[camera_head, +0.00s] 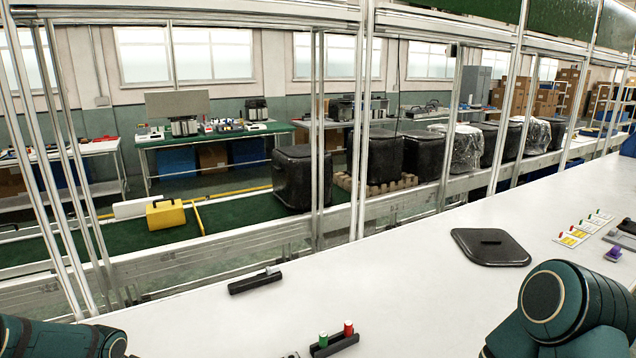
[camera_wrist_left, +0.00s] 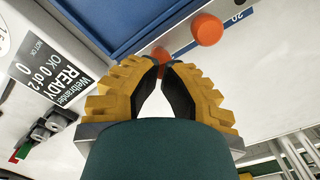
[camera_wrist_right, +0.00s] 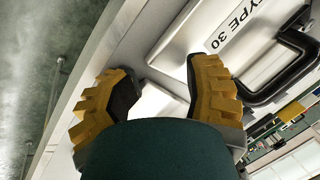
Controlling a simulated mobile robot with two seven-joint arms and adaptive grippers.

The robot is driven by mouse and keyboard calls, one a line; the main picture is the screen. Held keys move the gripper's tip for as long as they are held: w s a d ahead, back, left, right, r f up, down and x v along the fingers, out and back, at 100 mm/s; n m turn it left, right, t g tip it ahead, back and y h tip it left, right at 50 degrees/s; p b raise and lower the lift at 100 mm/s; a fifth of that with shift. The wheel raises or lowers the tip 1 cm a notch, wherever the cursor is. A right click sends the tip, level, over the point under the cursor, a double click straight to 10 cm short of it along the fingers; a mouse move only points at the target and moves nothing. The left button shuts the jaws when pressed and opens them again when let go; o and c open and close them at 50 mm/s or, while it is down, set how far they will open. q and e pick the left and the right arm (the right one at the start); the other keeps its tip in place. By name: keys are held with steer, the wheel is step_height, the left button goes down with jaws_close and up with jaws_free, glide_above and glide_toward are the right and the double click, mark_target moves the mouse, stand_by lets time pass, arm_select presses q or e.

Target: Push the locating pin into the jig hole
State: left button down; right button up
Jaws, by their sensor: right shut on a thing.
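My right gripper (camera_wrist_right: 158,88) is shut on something. A pale metal piece (camera_wrist_right: 152,102) shows between its spread fingers, and I cannot tell whether it is the locating pin. A silver case-like surface marked "TYPE 30" (camera_wrist_right: 232,30) with a black handle (camera_wrist_right: 285,75) lies beyond. My left gripper (camera_wrist_left: 165,65) has its fingertips drawn close together, with no held thing clearly visible. A round orange-red knob (camera_wrist_left: 207,29) is beyond its tips. In the head view both grippers are out of sight. No pin or jig hole can be made out for certain.
The white worktop (camera_head: 420,300) bears a black bar (camera_head: 254,282), a small black holder (camera_head: 335,345) with green and red cylinders, and a flat black plate (camera_head: 490,247). Small coloured parts lie at the right. A framed conveyor with black boxes runs behind. The middle of the worktop is mostly clear.

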arm_select(q)
steer(key=shift+w+f, duration=0.1)
steer(key=shift+f, duration=0.2)
arm_select(e)
steer(key=shift+f, duration=0.35)
arm_select(q)
steer(key=shift+f, duration=0.15)
arm_select(e)
steer(key=shift+f, duration=0.1)
arm_select(q)
steer(key=shift+s+b, duration=0.2)
steer(key=shift+b, duration=0.1)
steer(key=shift+w+r+p, duration=0.15)
steer(key=shift+r+p, duration=0.5)
steer(key=shift+r, duration=0.15)
steer(key=shift+w+r+p, duration=0.15)
steer(key=shift+r+p, duration=0.45)
steer(key=shift+r, duration=0.2)
arm_select(e)
steer(key=shift+w+r, duration=0.15)
steer(key=shift+r, duration=0.35)
steer(key=shift+w+r, duration=0.15)
steer(key=shift+r, duration=0.35)
arm_select(q)
steer(key=shift+r+p, duration=0.9)
steer(key=shift+r, duration=0.45)
arm_select(e)
steer(key=shift+s+a+r, duration=0.1)
steer(key=shift+r, duration=0.9)
